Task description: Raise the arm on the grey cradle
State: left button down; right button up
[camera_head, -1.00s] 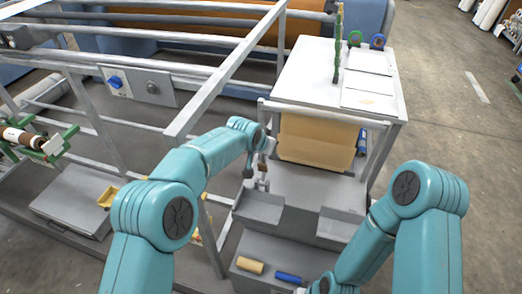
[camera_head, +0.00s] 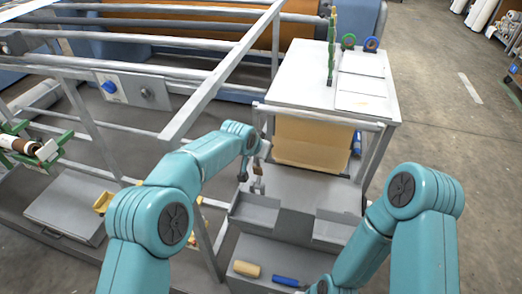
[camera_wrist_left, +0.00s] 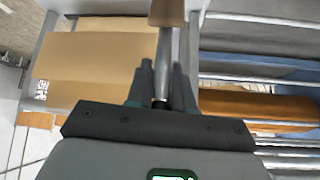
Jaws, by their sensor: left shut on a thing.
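My left gripper (camera_wrist_left: 162,80) is shut on a slim metal rod (camera_wrist_left: 161,60) in the left wrist view. The rod has a brown end (camera_wrist_left: 167,12) at the top of the picture, beyond the fingertips. In the head view my left arm reaches to the left side of the grey stand, and the gripper and the rod are too small to tell apart. I cannot tell which grey part is the cradle. My right arm reaches down to the bottom edge of the head view, and its gripper is outside the picture.
A tan board (camera_head: 312,142) hangs in front of the white-topped table (camera_head: 300,85). Two grey trays (camera_head: 254,212) stand below it. A tan cylinder (camera_head: 247,268) and a blue cylinder (camera_head: 286,281) lie lower down. A long grey rail (camera_head: 225,75) runs beside my left arm. Open floor lies right.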

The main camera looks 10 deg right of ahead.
pick_arm(q)
jog(key=shift+s+a+f, duration=0.1)
jog(key=shift+s+f, duration=0.1)
jog(key=shift+f, duration=0.45)
jog(key=c, duration=1.1)
grip_release()
jog(key=shift+o, duration=0.2)
jog(key=shift+w, duration=0.3)
jog(key=shift+s+r, duration=0.2)
jog(key=shift+r, duration=0.2)
jog(key=b+v, duration=0.4)
jog(key=v, duration=1.1)
jog(key=shift+r, duration=0.3)
jog(key=shift+a, duration=0.15)
jog(key=shift+f, duration=0.1)
